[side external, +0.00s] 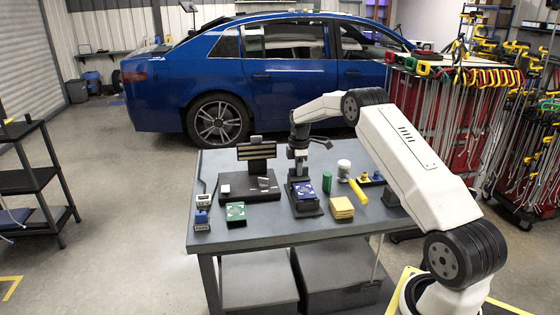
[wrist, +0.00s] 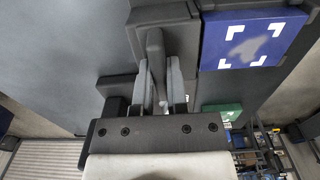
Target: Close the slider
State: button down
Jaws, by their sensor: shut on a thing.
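The slider (wrist: 155,45) is a dark upright handle on a dark block, beside a blue panel with white corner marks (wrist: 254,40) in the wrist view. My gripper (wrist: 160,75) is shut on the handle, with one grey finger on each side of it. In the side view the blue panel (side external: 306,188) sits on a black base (side external: 307,208) near the middle of the table. My gripper (side external: 299,172) reaches down just behind the panel there, and it hides the handle. How far the slider stands along its travel cannot be told.
On the grey table (side external: 275,232) a black stand with a striped board (side external: 257,153) and a green-topped block (side external: 236,212) stand to the left. A green cylinder (side external: 327,182), a yellow block (side external: 342,208), a white cylinder (side external: 344,168) and a yellow-handled tool (side external: 358,191) stand to the right.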

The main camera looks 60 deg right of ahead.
aim_at(300, 178)
jog(key=shift+s+a, duration=0.85)
jog(key=c, duration=0.6)
grip_release()
jog(key=shift+c, duration=0.2)
notch_tip(300, 178, up, 8)
jog(key=shift+a, duration=0.1)
